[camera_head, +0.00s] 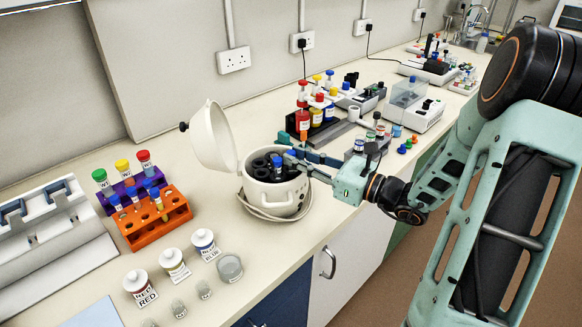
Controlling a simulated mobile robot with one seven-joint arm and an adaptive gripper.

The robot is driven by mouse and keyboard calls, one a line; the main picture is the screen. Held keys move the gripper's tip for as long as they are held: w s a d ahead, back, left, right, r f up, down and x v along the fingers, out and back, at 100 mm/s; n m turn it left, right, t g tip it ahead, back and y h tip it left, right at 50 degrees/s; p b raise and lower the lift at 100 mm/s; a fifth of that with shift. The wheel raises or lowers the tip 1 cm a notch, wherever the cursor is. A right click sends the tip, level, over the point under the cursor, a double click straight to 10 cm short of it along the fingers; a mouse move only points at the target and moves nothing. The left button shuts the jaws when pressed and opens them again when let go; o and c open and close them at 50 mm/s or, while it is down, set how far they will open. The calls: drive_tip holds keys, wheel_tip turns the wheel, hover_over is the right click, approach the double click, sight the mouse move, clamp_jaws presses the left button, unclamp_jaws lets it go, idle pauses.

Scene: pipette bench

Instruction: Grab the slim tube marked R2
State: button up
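My gripper (285,149) is over the right rim of the white centrifuge (272,198), its two fingers apart and pointing left. Nothing is visible between them. A blue-capped tube (277,168) stands in the dark rotor, just below and left of the fingertips. The small labels are too small to read, so I cannot tell which tube is R2.
The centrifuge lid (213,138) stands open at the left. A purple rack (128,190) holds larger capped tubes. Labelled bottles (140,288) and a beaker (229,268) stand in front. Colored bottles (303,122) stand behind my gripper. Bare counter lies between rack and centrifuge.

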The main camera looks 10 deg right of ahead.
drive_tip(key=shift+c, duration=1.4)
